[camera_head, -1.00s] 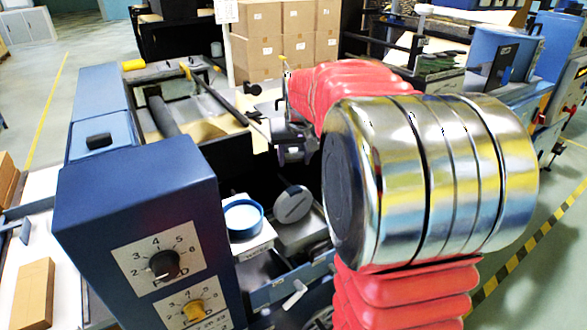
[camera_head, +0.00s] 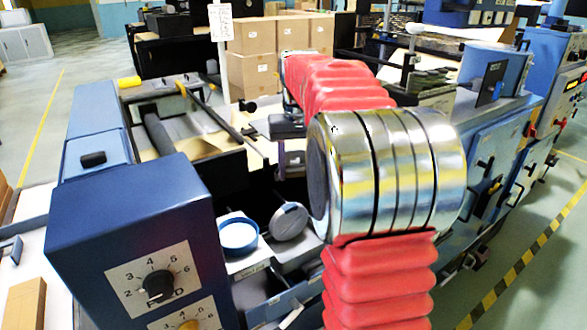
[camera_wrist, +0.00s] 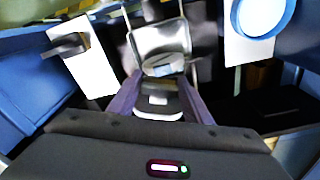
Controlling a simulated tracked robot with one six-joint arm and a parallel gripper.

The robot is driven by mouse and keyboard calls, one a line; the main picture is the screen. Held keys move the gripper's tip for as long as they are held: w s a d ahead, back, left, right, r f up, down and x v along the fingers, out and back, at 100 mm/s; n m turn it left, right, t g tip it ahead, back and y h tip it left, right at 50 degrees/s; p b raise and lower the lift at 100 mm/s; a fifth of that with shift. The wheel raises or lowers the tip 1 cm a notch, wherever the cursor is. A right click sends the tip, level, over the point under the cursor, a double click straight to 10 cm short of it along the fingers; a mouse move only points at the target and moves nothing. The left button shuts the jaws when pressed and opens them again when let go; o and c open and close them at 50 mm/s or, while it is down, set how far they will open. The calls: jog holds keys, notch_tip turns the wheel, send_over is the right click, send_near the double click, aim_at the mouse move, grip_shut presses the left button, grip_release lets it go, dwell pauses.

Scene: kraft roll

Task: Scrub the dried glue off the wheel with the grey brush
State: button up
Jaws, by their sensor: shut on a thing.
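My gripper (camera_wrist: 160,104) has two purple fingers, at the bottom middle of the wrist view. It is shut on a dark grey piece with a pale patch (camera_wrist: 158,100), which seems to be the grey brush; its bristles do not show. In the head view the gripper is mostly hidden behind my arm. Just beyond the fingers in the wrist view is a grey tray (camera_wrist: 146,42) with a rounded grey piece at its near end. I cannot clearly make out the wheel or any dried glue.
A round blue-rimmed dish (camera_head: 238,236) stands on a white surface, beside a grey disc (camera_head: 289,221). A blue control box with dials (camera_head: 130,235) stands at the front left. Cardboard boxes (camera_head: 255,75) are stacked behind. Open floor lies at the right.

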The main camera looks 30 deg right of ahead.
jog(key=shift+f, duration=0.15)
dwell(0.3)
jog(key=shift+f, duration=2.4)
